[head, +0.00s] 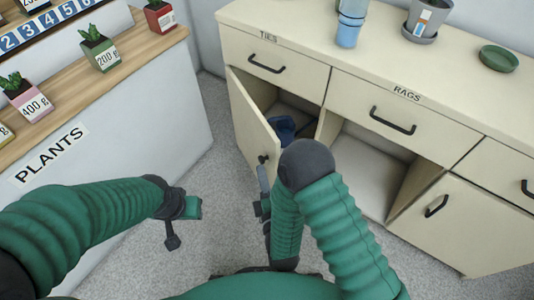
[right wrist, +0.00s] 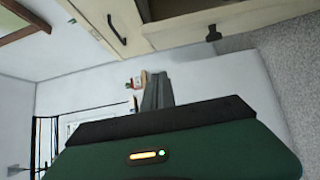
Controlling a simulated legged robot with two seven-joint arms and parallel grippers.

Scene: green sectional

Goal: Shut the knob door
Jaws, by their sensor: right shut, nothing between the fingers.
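The cream knob door (head: 252,122) stands ajar below the TIES drawer, hinged at its left side. Its small dark knob (head: 263,158) is near the free edge; in the right wrist view the knob (right wrist: 213,33) shows at the top. My right gripper (head: 262,204) is low in front of the door, just below the knob in the picture; part of it is hidden by my arm. In the right wrist view its fingers (right wrist: 157,92) are shut and empty, apart from the knob. My left gripper (head: 181,215) hangs over the floor at left; its jaw state is unclear.
A blue item (head: 282,128) lies inside the compartment behind the door. An open, doorless compartment (head: 368,168) is to its right. The plants counter (head: 105,75) stands at left, with bare grey floor (head: 205,150) between. Cups and pots stand on the cabinet top (head: 290,20).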

